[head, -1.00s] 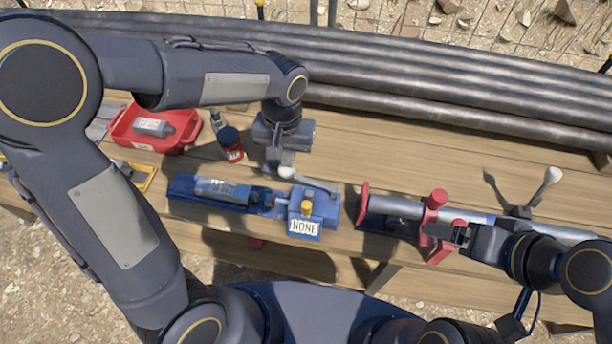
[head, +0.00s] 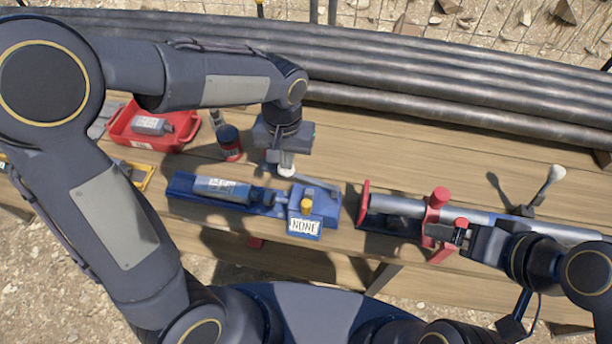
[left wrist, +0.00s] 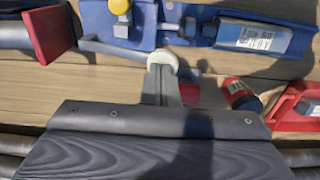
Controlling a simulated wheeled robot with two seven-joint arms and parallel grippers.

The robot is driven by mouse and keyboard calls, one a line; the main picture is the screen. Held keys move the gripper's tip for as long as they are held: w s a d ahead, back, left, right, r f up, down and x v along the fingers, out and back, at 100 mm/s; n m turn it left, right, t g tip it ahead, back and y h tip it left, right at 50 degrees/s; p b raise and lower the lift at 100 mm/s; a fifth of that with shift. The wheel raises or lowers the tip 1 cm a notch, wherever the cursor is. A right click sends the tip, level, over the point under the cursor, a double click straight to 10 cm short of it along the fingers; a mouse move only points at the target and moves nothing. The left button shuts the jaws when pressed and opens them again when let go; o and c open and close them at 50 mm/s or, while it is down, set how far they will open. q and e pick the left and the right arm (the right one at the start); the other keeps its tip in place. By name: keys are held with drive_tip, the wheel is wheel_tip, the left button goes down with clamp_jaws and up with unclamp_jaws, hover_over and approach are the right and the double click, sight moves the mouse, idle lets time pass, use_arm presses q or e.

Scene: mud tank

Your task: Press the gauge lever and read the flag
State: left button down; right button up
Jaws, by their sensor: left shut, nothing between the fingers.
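The blue gauge (head: 265,207) lies on the bench with a grey labelled cylinder (head: 221,190) in it. Its white flag (head: 304,227) reads NONE, below a yellow knob (head: 306,206). A grey lever (head: 316,183) with a pale knob (head: 286,171) reaches left behind the block; the knob also shows in the left wrist view (left wrist: 162,60). My left gripper (head: 281,160) is shut and empty, its tips right at the knob; I cannot tell whether they touch. My right gripper (head: 460,236) is beside a red clamp (head: 436,212); whether it holds anything is unclear.
A grey tube (head: 480,217) lies in the clamp stand at right. A red tray (head: 143,138) with a labelled bottle and a red-and-dark can (head: 230,143) stand behind left of the gauge. Dark pipes (head: 420,85) run along the back.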

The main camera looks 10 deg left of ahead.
use_arm(q)
drive_tip(key=shift+f+b, duration=1.35)
drive_tip(key=shift+f, duration=0.5)
drive_tip(key=shift+r, duration=0.1)
wheel_tip(320, 180, up, 11)
drive_tip(key=p, duration=0.9)
